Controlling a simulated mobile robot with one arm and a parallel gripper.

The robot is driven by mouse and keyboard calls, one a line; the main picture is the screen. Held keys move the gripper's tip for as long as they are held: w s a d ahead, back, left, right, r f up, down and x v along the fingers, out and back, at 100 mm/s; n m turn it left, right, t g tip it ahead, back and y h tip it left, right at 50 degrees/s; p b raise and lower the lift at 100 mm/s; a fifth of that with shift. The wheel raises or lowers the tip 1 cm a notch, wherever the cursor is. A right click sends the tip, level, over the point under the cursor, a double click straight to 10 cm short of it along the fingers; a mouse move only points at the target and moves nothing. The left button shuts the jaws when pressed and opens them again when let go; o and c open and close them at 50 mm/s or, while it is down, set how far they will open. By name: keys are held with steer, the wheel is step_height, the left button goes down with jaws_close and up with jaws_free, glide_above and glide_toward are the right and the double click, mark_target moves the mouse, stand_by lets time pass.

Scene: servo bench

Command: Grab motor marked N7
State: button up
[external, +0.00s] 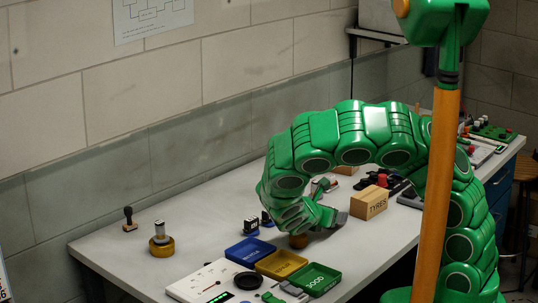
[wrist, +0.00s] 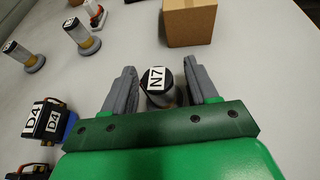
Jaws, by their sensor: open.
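The motor marked N7 (wrist: 156,79) has a dark round top with a white label and a metallic body. In the wrist view it stands between the two grey fingers of my gripper (wrist: 160,68). The fingers are apart, one on each side of it, and I see a gap on both sides at the top. Whether the lower body touches a finger is hard to tell. In the external view my gripper (external: 325,216) is low over the bench, and I cannot make out the N7 label there.
A cardboard box (wrist: 191,22), marked TYRES in the external view (external: 369,204), stands just beyond the fingers. Motors labelled D4 (wrist: 44,118) are at left, with other cylindrical motors (wrist: 82,36) farther off.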

steer(key=shift+w+d+f, duration=0.25)
steer(key=shift+w+d, duration=0.15)
steer(key=shift+w, duration=0.05)
steer(key=c, duration=1.1)
